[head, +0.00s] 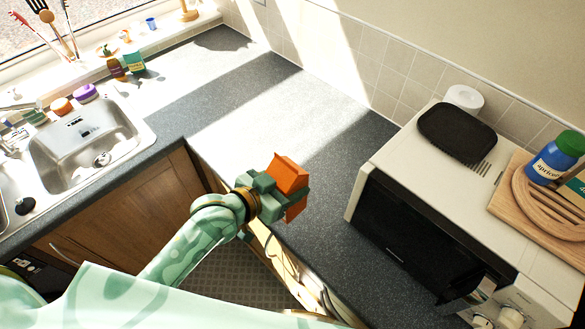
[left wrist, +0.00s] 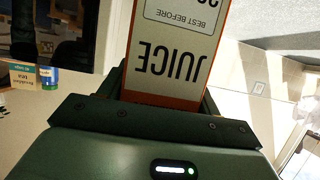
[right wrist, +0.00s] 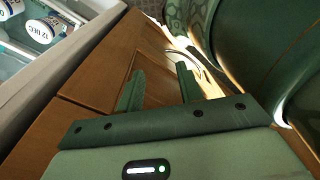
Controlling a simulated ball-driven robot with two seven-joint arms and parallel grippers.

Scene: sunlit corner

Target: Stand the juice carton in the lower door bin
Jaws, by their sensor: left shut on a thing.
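The juice carton is orange and white; its orange part (head: 291,173) shows above the counter in the head view. In the left wrist view the carton (left wrist: 178,50) fills the top middle, its JUICE lettering upside down. My left gripper (head: 277,192) is shut on the carton. In the right wrist view my right gripper (right wrist: 160,88) is open and empty, with brown wooden panels beyond its fingers; it is not in the head view. I cannot make out the lower door bin for certain.
A pale-edged compartment with white pots (right wrist: 36,34) shows at upper left in the right wrist view. In the head view, a microwave (head: 405,160) stands on the right of the dark counter (head: 320,215), with a sink (head: 85,148) at left. The corner counter is mostly clear.

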